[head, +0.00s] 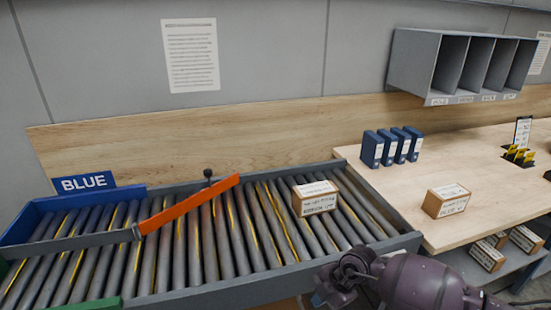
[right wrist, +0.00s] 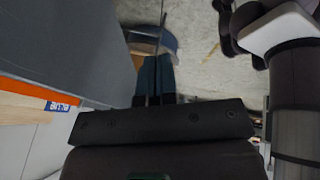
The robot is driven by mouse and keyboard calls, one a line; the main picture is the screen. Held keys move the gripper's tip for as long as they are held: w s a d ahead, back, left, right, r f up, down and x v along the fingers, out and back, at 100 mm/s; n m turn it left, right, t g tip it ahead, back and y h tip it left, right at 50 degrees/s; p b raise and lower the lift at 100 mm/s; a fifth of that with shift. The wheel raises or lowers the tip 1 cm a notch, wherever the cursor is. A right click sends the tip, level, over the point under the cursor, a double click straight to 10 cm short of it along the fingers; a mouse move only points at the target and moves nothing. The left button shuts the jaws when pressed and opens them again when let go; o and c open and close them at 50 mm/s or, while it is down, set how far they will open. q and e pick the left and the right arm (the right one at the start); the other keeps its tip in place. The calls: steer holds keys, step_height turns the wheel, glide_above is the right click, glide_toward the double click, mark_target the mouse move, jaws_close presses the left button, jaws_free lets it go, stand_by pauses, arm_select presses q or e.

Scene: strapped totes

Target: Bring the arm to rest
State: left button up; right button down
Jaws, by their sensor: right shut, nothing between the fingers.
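My right arm (head: 420,283) comes in at the bottom right of the head view, in front of the roller conveyor's near right corner. Its forearm bends down at the wrist, and the fingers are not clear there. In the right wrist view my right gripper (right wrist: 154,78) shows two dark fingers close together, with nothing held between them. They hang over the grey floor, beside a large grey surface. My left gripper is in neither view.
The roller conveyor (head: 340,283) bears a labelled carton (head: 315,201) and an orange bar (head: 190,205). A blue sign (head: 84,183) stands at its left end. The wooden table (head: 385,185) on the right holds another carton (head: 446,205) and blue binders (head: 391,148). More cartons (head: 487,256) sit on a lower shelf.

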steer(key=w+a+r+t+y, duration=0.1)
steer(key=a+r+t+y, duration=0.25)
steer(key=r, duration=0.35)
steer(key=w+a+r+m+t+y, duration=0.1)
steer(key=w+a+r+t+y, duration=0.1)
steer(key=r+t+y, duration=0.3)
steer(key=w+a+r+t+y, duration=0.1)
steer(key=a+r+t+y, duration=0.15)
steer(key=r, duration=0.55)
steer(key=s+d+f+m+t+h, duration=0.45)
steer(key=d+f+m+h, duration=0.65)
steer(key=d+m, duration=0.35)
steer(key=s+d+f+m+g+h, duration=0.2)
steer(key=s+d+f+m, duration=0.2)
steer(key=s, duration=0.6)
steer(key=s+d+f+m+g+h, duration=0.2)
steer(key=s+d+f, duration=0.3)
steer(key=s+f, duration=0.3)
steer(key=shift+s+f+m+g+h, duration=0.2)
steer(key=shift+s+m+g+h, duration=0.15)
steer(key=shift+s+m+h, duration=0.6)
steer(key=shift+s+y, duration=0.1)
steer(key=shift+y, duration=0.15)
